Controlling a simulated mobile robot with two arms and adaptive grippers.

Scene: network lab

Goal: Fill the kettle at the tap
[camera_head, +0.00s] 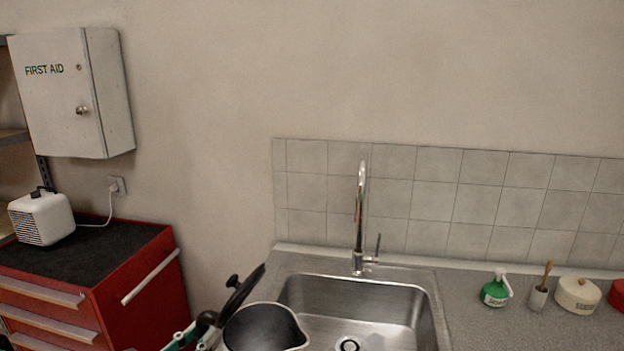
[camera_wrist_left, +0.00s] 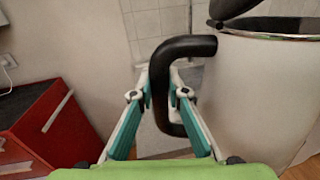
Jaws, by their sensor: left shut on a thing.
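The kettle (camera_head: 264,328) is at the bottom of the head view, in front of the sink's left front part, with its black lid tilted up and its dark inside showing. In the left wrist view the kettle's pale body (camera_wrist_left: 262,85) fills the right side. My left gripper (camera_wrist_left: 163,98) is shut on its black handle (camera_wrist_left: 190,47). The gripper shows only partly in the head view (camera_head: 196,335). The chrome tap (camera_head: 360,215) stands upright behind the sink basin (camera_head: 400,300), apart from the kettle. My right gripper is not in view.
A green bottle (camera_head: 496,289), a small pot with a brush (camera_head: 538,297), a cream canister (camera_head: 578,295) and a red item (camera_head: 619,295) stand on the right of the counter. A red cabinet (camera_head: 145,280) with a white appliance (camera_head: 41,217) stands left. A first aid box (camera_head: 62,95) hangs above.

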